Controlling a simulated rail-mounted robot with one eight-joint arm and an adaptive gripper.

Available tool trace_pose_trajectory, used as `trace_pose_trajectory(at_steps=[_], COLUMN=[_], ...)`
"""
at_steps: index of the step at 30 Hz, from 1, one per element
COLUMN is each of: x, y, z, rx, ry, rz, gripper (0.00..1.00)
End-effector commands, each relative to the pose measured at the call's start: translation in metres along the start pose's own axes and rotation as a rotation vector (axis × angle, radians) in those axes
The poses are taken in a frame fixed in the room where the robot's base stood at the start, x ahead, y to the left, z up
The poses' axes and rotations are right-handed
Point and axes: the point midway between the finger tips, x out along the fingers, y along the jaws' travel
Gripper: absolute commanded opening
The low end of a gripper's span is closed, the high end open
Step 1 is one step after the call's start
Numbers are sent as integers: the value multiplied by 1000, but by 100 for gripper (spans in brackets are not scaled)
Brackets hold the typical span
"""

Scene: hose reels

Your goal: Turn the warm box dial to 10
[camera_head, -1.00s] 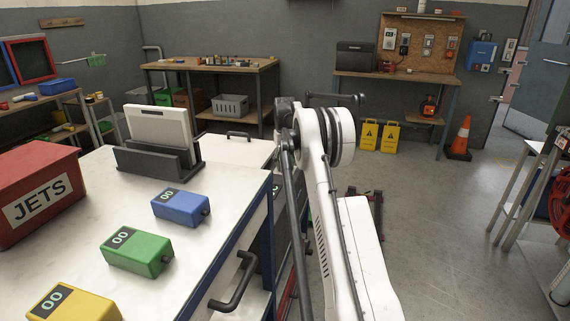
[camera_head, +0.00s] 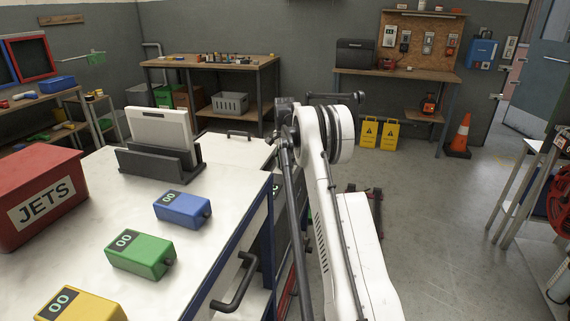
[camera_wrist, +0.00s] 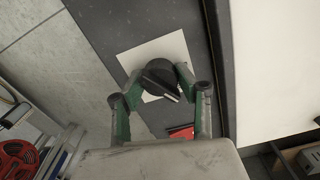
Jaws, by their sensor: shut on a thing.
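In the wrist view my gripper (camera_wrist: 159,77) is shut on a round black dial (camera_wrist: 158,88), one finger on each side. The dial sits on a white square plate (camera_wrist: 128,61) on a dark panel. Its marks are not readable. In the head view a blue box (camera_head: 182,210), a green box (camera_head: 140,254) and a yellow box (camera_head: 82,306) stand on the white worktop, each with a display that reads 00. I cannot tell which is the warm box. My gripper is out of the head view.
A red JETS box (camera_head: 40,196) and a black stand (camera_head: 160,165) holding a white panel are on the worktop (camera_head: 95,215). Yellow signs (camera_head: 379,134) and an orange cone (camera_head: 460,136) stand behind.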

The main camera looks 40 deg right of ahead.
Motion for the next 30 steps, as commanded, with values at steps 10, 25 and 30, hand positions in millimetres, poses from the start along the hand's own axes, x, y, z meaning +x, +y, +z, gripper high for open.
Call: trace_pose_trajectory(at_steps=[10,25,30], x=[0,0,0], y=[0,0,0], z=[0,0,0], rx=[56,56,56], ry=[0,0,0], rz=[0,0,0], gripper=[6,51,51])
